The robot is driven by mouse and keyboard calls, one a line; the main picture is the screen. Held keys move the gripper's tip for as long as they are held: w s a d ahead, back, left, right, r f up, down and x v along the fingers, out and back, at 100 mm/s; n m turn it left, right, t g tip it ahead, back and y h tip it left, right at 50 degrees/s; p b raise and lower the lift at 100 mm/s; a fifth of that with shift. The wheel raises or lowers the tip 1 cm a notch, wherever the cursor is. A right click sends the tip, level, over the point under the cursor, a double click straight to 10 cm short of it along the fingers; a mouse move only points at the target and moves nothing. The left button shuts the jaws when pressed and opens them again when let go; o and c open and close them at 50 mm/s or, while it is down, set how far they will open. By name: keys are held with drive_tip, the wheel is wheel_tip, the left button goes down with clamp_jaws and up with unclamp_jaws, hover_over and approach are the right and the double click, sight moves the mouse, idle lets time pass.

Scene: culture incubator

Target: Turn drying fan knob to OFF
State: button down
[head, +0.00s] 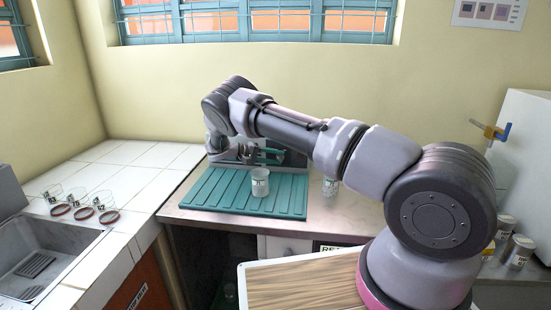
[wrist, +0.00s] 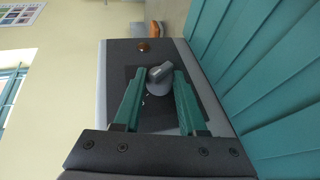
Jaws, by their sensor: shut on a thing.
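The drying fan knob (wrist: 158,78) is a grey round knob with a raised bar, set on a dark plate of the control box (wrist: 172,52). The bar slants toward the upper right in the wrist view. My gripper (wrist: 160,76) has its two teal fingers on either side of the knob and is shut on it. In the head view my gripper (head: 268,155) is at the control box (head: 295,160) behind the drying mat; the knob is hidden there. I cannot read any setting marks around the knob.
A small orange-brown round part (wrist: 143,45) sits on the box near the knob. A teal ribbed mat (head: 210,195) lies before the box with a beaker (head: 260,183) on it. Another glass (head: 330,187) stands right of the mat. Several dishes (head: 83,213) lie by the sink (head: 40,250).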

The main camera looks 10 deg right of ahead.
drive_tip(key=shift+c, duration=2.4)
unclamp_jaws()
drive_tip(key=shift+a, duration=0.1)
drive_tip(key=v, duration=1)
drive_tip(key=shift+a, duration=0.3)
